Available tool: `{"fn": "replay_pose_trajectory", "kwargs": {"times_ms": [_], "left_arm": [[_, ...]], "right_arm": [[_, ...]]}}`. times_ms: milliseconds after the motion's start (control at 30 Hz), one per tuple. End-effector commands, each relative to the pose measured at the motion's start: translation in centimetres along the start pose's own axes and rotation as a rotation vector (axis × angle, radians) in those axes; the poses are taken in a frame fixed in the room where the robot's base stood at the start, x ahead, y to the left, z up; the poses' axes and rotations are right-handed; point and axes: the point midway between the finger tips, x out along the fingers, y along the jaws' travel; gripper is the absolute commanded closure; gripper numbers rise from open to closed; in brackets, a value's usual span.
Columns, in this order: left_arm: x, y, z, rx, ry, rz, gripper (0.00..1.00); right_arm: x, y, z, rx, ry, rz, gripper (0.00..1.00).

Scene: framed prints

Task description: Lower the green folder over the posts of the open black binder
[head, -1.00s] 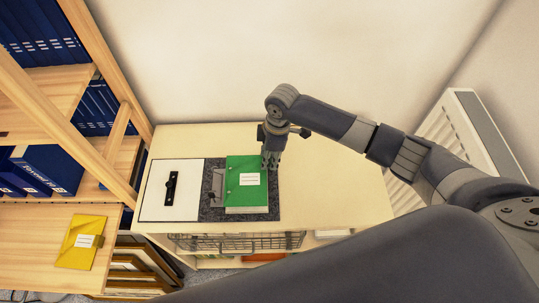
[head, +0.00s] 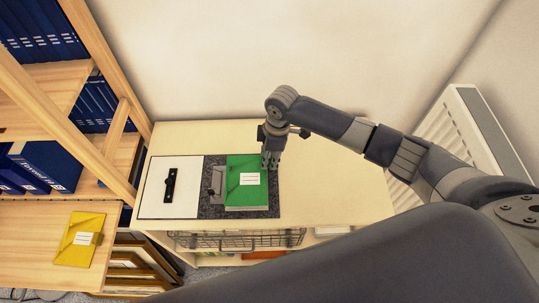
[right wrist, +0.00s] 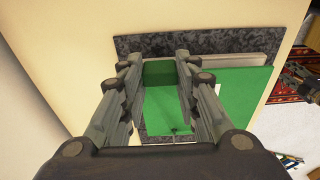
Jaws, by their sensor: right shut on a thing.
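The open black binder lies on the pale cabinet top. Its white inner cover (head: 158,200) is on the left and its speckled dark panel (head: 211,211) on the right, with a grey metal mechanism (head: 217,181). The green folder (head: 246,198), with a white label, covers most of the speckled panel and sits right beside the mechanism. The posts cannot be made out, nor whether the folder rests on the panel. My right gripper (head: 271,164) is shut on the folder's right edge; the right wrist view shows green between its fingers (right wrist: 162,66). My left gripper is not seen in the head view.
A yellow folder (head: 80,239) lies on the wooden shelf at left, below blue binders (head: 47,166). A wire basket (head: 235,240) is under the cabinet top. The cabinet top (head: 335,190) is clear right of the folder. A white radiator (head: 480,140) stands at right.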

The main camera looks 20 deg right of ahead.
Motion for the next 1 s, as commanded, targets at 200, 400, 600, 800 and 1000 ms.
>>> {"fn": "replay_pose_trajectory", "kwargs": {"times_ms": [200,400,600,800,1000], "left_arm": [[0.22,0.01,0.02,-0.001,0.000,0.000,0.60],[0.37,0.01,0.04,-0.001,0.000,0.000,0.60],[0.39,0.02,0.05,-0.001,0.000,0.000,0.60],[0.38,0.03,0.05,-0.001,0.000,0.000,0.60],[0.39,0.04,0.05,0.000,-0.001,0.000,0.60]], "right_arm": [[0.44,0.00,0.03,0.000,0.001,0.000,0.98],[0.79,0.00,0.07,-0.001,0.001,0.000,0.98],[0.88,0.01,0.08,-0.001,0.001,0.000,0.98],[0.87,0.00,0.09,-0.001,0.001,0.000,0.57],[0.87,0.00,0.10,-0.001,0.000,0.000,0.47]]}}
